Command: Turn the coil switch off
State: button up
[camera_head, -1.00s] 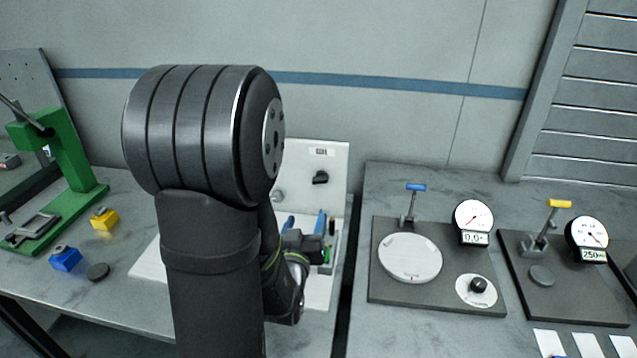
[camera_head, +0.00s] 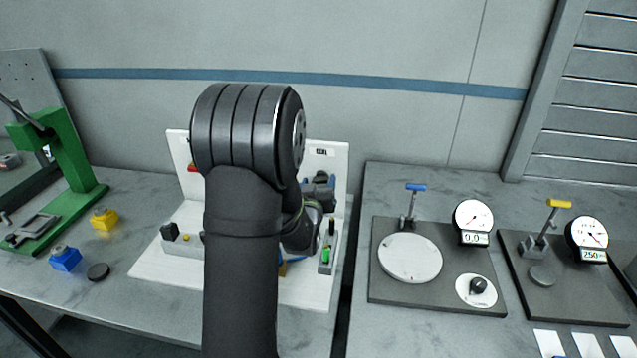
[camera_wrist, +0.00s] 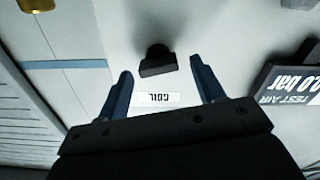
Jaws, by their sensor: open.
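The coil switch (camera_wrist: 157,62) is a black knob with a bar-shaped handle on an upright white panel (camera_head: 341,165). In the wrist view its bar lies roughly level, above an upside-down "COIL" label (camera_wrist: 157,99). My gripper (camera_wrist: 161,66) is open, with one dark blue finger on each side of the knob. Gaps show between both fingers and the knob, and nothing is between the jaws but the switch. In the head view my gripper (camera_head: 319,188) is in front of the panel, below the label (camera_head: 322,152), and covers the switch.
A "TEST AIR" display (camera_wrist: 290,88) is at the right in the wrist view. In the head view, a green button (camera_head: 325,255) is below my gripper. A gauge stand (camera_head: 390,290) is on the right table. My arm hides the middle of the white fixture.

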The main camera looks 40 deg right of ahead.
jog(key=shift+w+d, duration=0.3)
jog(key=shift+c, duration=0.4)
jog(key=c, duration=0.9)
jog(key=shift+n, duration=0.4)
jog(key=n, duration=0.3)
jog(key=shift+w+a+n, duration=0.1)
jog(key=shift+n, duration=0.2)
jog(key=n, duration=0.3)
jog(key=shift+f+n, duration=0.1)
jog(key=shift+n, duration=0.2)
jog(key=n, duration=0.7)
jog(key=shift+f, duration=0.1)
jog(key=shift+w, duration=0.1)
